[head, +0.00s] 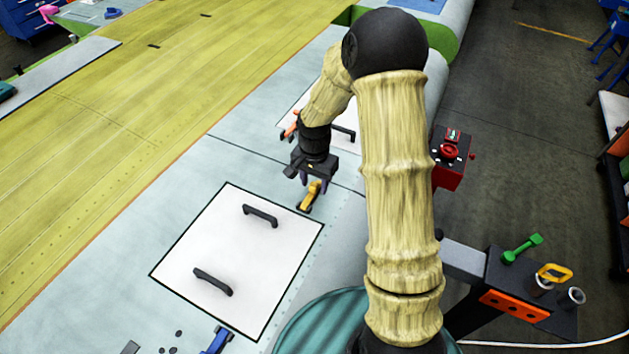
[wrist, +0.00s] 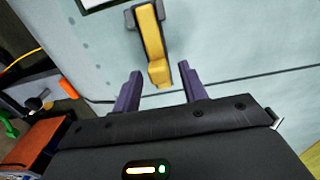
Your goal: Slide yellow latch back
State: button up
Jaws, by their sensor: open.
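The yellow latch (head: 309,194) sits on the pale wing skin at the upper right corner of a white panel (head: 236,262) with two black handles. In the wrist view the yellow latch (wrist: 151,42) lies in a dark bracket, its thick end toward my gripper. My gripper (head: 313,182) is right above the latch in the head view. In the wrist view my gripper (wrist: 158,90) is open, its two purple fingers on either side of the latch's near end. The fingers look apart from the latch; I cannot tell their exact height above the skin.
A blue latch (head: 217,341) is at the panel's lower edge. A second white panel with an orange latch (head: 290,126) lies behind my gripper. A red box (head: 452,158) and a tool bracket with a green-handled tool (head: 522,249) stand at the right. The wing skin around the yellow latch is flat.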

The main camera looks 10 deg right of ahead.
aim_at(314, 182)
jog(key=shift+r, duration=0.15)
notch_tip(314, 182, up, 17)
jog(key=p, duration=1.2)
